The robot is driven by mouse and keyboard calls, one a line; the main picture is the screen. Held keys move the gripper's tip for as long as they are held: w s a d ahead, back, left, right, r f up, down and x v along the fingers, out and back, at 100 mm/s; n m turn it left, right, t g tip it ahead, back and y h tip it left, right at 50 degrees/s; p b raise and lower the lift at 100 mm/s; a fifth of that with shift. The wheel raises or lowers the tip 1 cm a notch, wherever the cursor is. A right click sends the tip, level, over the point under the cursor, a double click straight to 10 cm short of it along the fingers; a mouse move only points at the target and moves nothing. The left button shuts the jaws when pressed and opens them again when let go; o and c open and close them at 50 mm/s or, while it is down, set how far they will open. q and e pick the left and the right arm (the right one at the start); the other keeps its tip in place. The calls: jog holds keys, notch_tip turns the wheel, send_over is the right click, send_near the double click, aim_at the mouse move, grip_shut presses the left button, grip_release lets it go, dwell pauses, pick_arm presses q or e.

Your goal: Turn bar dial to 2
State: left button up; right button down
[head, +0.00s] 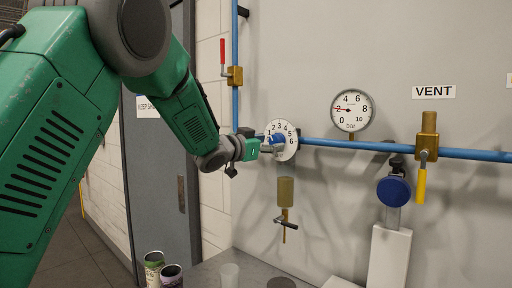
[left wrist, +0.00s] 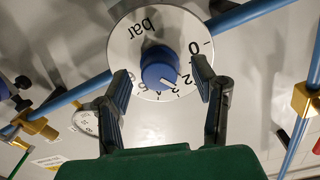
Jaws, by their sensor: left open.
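The bar dial is a white numbered disc (head: 291,131) with a blue knob (head: 278,140) on the wall pipe. In the left wrist view the disc (left wrist: 126,42) faces me, and its blue knob (left wrist: 158,65) has a white pointer mark on the side towards the 2 and 3; the exact reading is hard to tell. My left gripper (head: 268,146) is at the dial. In the left wrist view my left gripper (left wrist: 161,70) is open, one finger on each side of the knob, with visible gaps. My right gripper is not in view.
A round bar gauge (head: 352,110) has its red needle close to 2. The blue pipe (head: 340,144) runs right to a yellow-handled valve (head: 421,185) under a VENT sign (head: 433,92). A red-handled valve (head: 235,76) is left. Cans (head: 154,268) stand below.

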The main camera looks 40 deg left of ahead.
pick_arm(q)
jog(key=s+a, duration=0.1)
jog(key=s, duration=0.8)
jog(key=shift+s, duration=0.4)
jog(key=shift+f, duration=0.1)
